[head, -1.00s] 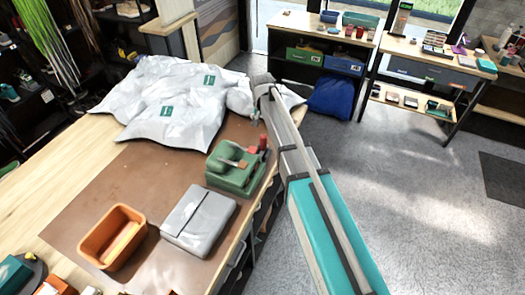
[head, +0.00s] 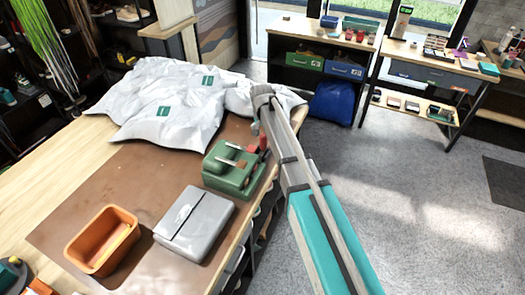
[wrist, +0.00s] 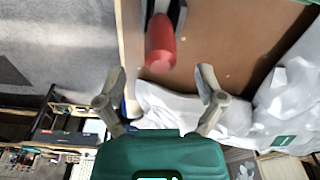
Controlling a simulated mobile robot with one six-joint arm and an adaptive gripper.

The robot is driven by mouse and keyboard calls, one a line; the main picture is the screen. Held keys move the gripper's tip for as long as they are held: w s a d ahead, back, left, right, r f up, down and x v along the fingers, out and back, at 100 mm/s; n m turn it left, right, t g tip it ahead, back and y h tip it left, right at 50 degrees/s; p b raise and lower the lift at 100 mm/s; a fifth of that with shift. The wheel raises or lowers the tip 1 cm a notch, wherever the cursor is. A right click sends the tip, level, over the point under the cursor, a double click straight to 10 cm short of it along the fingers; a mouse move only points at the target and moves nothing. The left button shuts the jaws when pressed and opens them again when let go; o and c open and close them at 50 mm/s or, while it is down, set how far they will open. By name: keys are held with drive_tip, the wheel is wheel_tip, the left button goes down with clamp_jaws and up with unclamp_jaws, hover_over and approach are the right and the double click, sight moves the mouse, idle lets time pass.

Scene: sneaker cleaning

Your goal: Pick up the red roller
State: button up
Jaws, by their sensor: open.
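The red roller (wrist: 160,45) shows in the wrist view as a red cylinder, its far end against a dark and grey part. In the head view, a red piece (head: 263,142) shows at the right side of a green device (head: 232,168) near the table's right edge. My gripper (wrist: 160,85) is open and empty in the wrist view. The roller lies just beyond the fingertips, in line with the gap between them, and does not appear to touch either finger. In the head view my arm reaches over the table edge above it, and the fingers are hardly visible.
A grey case (head: 195,222) and an orange tray (head: 103,240) stand on the brown mat (head: 75,207) in front. Open floor (head: 400,200) is to the right of the table.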

sight(263, 140)
drive_tip(key=shift+f, duration=0.1)
idle(0.3)
drive_tip(key=shift+w+f+b, duration=0.15)
drive_tip(key=shift+f+b, duration=1.1)
drive_tip(key=shift+b, duration=0.05)
drive_tip(key=shift+w+f+b, duration=0.1)
drive_tip(key=shift+f+b, duration=1.15)
drive_tip(key=shift+b, duration=0.05)
clamp_jaws()
